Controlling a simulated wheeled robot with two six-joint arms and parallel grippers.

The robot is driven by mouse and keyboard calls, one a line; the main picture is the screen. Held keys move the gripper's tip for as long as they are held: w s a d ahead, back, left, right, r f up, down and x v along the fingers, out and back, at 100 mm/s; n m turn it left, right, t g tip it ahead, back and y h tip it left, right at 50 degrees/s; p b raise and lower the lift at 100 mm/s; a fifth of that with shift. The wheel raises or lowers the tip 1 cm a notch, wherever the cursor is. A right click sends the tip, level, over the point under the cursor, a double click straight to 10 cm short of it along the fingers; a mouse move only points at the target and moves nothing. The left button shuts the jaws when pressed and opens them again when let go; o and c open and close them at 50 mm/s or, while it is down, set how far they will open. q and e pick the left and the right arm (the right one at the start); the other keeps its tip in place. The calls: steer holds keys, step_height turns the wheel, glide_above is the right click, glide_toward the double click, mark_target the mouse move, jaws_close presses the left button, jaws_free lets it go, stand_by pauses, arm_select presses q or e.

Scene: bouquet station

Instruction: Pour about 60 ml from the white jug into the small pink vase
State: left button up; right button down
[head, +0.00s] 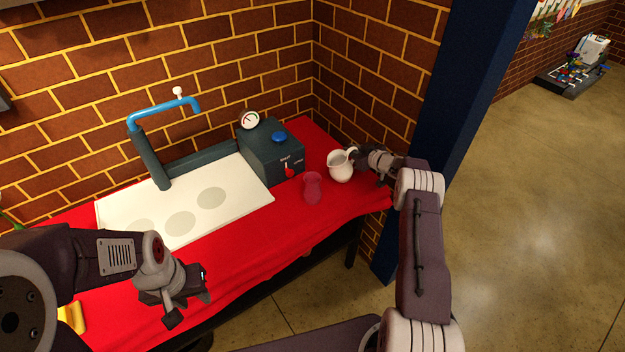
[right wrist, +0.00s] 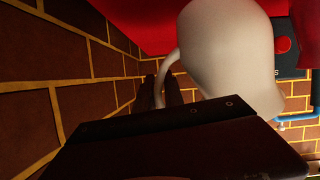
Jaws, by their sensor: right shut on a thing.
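The white jug (head: 341,170) is at the right end of the red-covered table, close to upright. I cannot tell whether it touches the cloth. My right gripper (head: 358,160) is shut on the jug's handle from the right. In the right wrist view the jug's body (right wrist: 235,45) and curved handle (right wrist: 166,72) are close to the camera. The small pink vase (head: 313,188) stands on the cloth just left of and nearer than the jug, apart from it. My left gripper (head: 188,308) is open and empty over the table's front edge. The liquid inside the jug cannot be seen.
A dark box (head: 270,155) with a gauge, blue button and red switch stands behind the vase. A white board (head: 240,187) with grey circles and a blue tap (head: 165,107) are left. Brick walls close off the back and right. Red cloth (head: 265,235) is clear in front.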

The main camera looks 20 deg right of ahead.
steer(key=shift+w+d+f+m+y+b, duration=0.2)
steer(key=shift+f+b, duration=0.35)
steer(key=shift+b, duration=0.55)
steer(key=shift+w+d+f+m+y+b, duration=0.15)
steer(key=shift+d+f+m+b, duration=0.35)
steer(key=shift+b, duration=0.65)
steer(key=shift+d+f+m+y+b, duration=0.15)
steer(key=shift+f+b, duration=0.5)
steer(key=shift+b, duration=1.15)
